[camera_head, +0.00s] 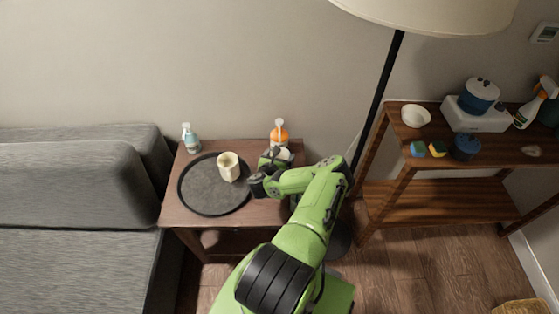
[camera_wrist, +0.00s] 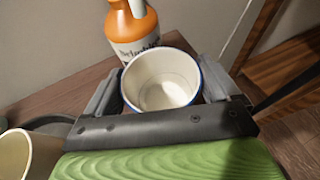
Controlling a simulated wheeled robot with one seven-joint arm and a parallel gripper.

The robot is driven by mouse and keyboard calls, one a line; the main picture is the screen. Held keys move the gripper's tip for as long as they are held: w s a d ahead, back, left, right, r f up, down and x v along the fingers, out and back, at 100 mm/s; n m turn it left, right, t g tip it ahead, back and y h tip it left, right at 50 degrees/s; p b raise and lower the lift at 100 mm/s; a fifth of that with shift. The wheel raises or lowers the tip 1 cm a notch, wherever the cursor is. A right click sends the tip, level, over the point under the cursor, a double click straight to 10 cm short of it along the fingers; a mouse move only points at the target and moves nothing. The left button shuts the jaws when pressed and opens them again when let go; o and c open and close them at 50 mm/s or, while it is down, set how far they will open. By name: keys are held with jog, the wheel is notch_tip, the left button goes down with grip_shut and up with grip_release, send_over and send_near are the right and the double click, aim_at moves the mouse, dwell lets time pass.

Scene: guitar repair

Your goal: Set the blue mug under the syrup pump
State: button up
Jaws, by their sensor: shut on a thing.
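My gripper (camera_wrist: 160,92) is shut on a mug (camera_wrist: 163,76) with a white inside and a thin blue rim, one finger on each side. The mug's mouth faces the wrist camera; its outer wall is mostly hidden. The syrup pump (camera_wrist: 132,30) is an orange bottle with a white label and pale pump top, just beyond the mug in the wrist view. In the head view the syrup pump (camera_head: 279,136) stands at the back right of the small wooden table (camera_head: 240,150), with my gripper (camera_head: 274,162) just in front of it. I cannot tell whether the mug touches the table.
A round dark tray (camera_head: 205,200) with a cream cup (camera_head: 229,167) covers the table's left part. A clear pump bottle (camera_head: 191,138) stands behind it. A lamp pole (camera_head: 380,85) and a wooden shelf (camera_head: 440,217) with several items, including a dark blue cup (camera_head: 467,148), stand right.

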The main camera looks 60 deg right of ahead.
jog(key=shift+f, duration=0.9)
jog(key=shift+r, duration=0.1)
